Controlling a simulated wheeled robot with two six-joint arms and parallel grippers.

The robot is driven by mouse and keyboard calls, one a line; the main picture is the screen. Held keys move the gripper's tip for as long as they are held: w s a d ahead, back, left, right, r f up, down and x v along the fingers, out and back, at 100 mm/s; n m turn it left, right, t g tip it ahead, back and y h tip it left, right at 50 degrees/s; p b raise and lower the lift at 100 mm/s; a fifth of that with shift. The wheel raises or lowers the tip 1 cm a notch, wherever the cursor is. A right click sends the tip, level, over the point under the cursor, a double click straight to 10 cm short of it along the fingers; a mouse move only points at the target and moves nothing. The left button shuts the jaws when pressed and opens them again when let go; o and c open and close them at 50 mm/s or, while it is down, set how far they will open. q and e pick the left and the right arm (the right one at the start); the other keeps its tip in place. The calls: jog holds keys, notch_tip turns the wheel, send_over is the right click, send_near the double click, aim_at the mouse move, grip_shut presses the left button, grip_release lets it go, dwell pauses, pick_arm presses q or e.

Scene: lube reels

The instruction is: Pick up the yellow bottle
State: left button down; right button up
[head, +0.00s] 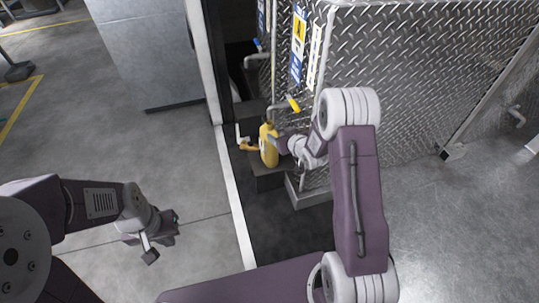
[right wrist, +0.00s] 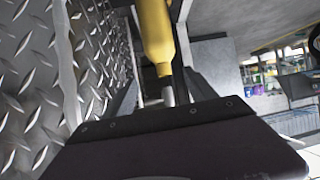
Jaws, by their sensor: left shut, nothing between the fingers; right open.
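The yellow bottle (head: 269,150) stands upright on a dark low box beside the diamond-plate cabinet in the head view. My right gripper (head: 282,145) is open, close against the bottle's right side. The head view does not show whether its fingers are around the bottle. My left gripper (head: 150,246) is shut and empty, low over the floor at the left.
The diamond-plate cabinet (head: 410,65) rises right behind my right arm. A yellow handle (head: 293,103) and grey pipes are just above the bottle. The dark low box (head: 268,181) bears the bottle. A grey cabinet (head: 150,50) stands at the back left.

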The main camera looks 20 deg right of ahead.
aim_at(271, 128)
jog(key=shift+t+y, duration=0.5)
jog(key=shift+t, duration=0.1)
jog(key=p+x, duration=0.3)
jog(key=r+p+x, duration=0.1)
jog(key=p, duration=0.1)
jog(key=shift+w+a+f, duration=0.1)
jog(key=shift+w+f, duration=0.15)
jog(key=shift+w, duration=0.3)
jog(key=shift+w+f+p, duration=0.15)
jog(key=shift+f+p, duration=0.1)
jog(key=shift+p, duration=0.2)
jog(key=shift+w+f+b, duration=0.2)
jog(key=shift+f+b, duration=0.1)
jog(key=shift+f, duration=0.1)
jog(key=b+x, duration=0.4)
jog(key=shift+w+a+f, duration=0.1)
jog(key=shift+f, duration=0.05)
jog(key=shift+w, duration=0.4)
grip_shut()
jog(key=shift+r, duration=0.25)
